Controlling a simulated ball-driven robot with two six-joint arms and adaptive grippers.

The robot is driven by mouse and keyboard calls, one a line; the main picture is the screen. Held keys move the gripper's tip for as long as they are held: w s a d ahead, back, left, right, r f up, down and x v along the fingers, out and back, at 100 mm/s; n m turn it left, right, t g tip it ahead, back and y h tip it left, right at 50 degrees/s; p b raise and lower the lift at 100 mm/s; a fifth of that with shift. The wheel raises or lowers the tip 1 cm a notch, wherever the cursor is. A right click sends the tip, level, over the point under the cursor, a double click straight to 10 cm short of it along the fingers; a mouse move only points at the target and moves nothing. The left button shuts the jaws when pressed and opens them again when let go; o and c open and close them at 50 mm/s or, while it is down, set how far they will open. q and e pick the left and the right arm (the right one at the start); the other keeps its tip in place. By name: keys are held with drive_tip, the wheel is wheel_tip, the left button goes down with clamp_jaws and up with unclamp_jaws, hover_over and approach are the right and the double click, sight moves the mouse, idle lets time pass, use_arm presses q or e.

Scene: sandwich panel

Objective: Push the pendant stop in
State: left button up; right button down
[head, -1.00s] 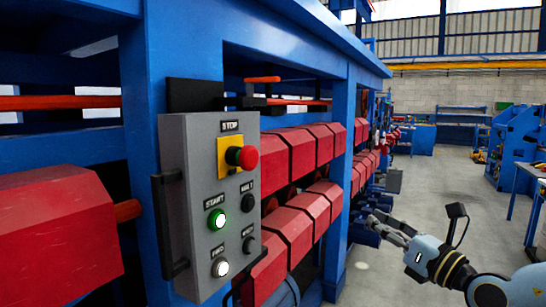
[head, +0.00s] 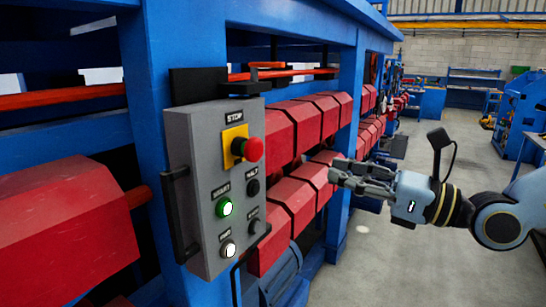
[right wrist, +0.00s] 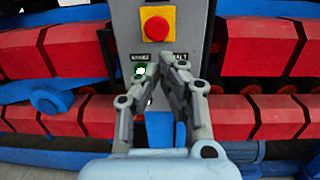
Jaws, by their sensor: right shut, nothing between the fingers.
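The pendant (head: 196,215) is a grey control box on the blue machine frame, left of centre in the head view. Its stop is a red mushroom button (head: 252,149) on a yellow plate, under a STOP label. The stop also shows in the right wrist view (right wrist: 156,28), above the fingers and apart from them. My right gripper (head: 338,172) is shut and empty, to the right of the pendant in the head view. In the right wrist view its fingertips (right wrist: 176,66) overlap the pendant's face below the stop. My left gripper is not in view.
A lit green START button (head: 224,207), a lit white button (head: 228,249) and black knobs (head: 253,187) share the pendant's face. A black handle (head: 178,215) runs along its left side. Open floor (head: 400,265) lies to the right.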

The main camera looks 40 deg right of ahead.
drive_tip(key=b, duration=0.6)
approach(261, 150)
drive_tip(key=x, duration=0.4)
drive_tip(key=shift+w+a+r, duration=0.15)
drive_tip(key=shift+w+a, duration=0.05)
drive_tip(key=shift+x, duration=1.4)
drive_tip(key=shift+a, duration=0.1)
drive_tip(key=shift+w+a, duration=0.15)
drive_tip(key=shift+w, duration=0.3)
drive_tip(key=shift+w+a, duration=0.15)
drive_tip(key=shift+w, duration=0.2)
